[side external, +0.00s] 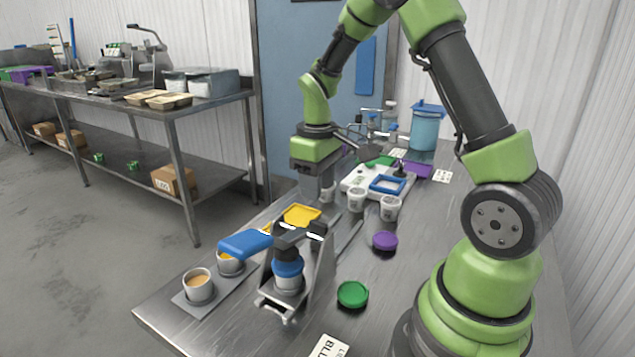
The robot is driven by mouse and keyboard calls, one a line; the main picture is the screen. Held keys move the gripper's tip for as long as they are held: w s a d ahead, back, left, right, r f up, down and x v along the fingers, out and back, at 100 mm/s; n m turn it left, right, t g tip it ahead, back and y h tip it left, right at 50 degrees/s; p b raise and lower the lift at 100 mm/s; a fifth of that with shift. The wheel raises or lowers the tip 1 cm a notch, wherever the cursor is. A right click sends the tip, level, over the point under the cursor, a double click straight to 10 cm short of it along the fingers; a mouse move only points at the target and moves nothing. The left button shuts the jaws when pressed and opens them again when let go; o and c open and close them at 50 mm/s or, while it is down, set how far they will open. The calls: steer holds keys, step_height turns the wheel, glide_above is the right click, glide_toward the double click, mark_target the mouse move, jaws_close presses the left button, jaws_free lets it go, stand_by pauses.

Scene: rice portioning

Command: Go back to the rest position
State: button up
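My green arm reaches from the right over the steel table. My gripper (316,172) hangs over the middle of the table, left of the white tray. Its fingers are small and dark here, and I cannot tell how far apart they are. A small pale cup (327,191) shows just below it; I cannot tell whether they touch. Two more white cups (357,200) (390,208) stand upright to its right.
A stand (319,272) holds a blue-banded container (288,276) in front, beside a blue-handled tool (246,243). Cups of orange contents (199,285) sit at left. A white tray (352,183) and blue canister (425,130) stand behind.

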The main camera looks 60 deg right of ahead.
steer(key=s+a+r+m+t, duration=0.2)
steer(key=s+a+r+t, duration=0.25)
steer(key=a+r, duration=0.55)
steer(key=s+a+r+m+t+y, duration=0.2)
steer(key=s+r, duration=0.3)
steer(key=s, duration=0.4)
steer(key=shift+s+a+r+t, duration=0.3)
steer(key=shift+s+a+t, duration=0.05)
steer(key=shift+a, duration=0.55)
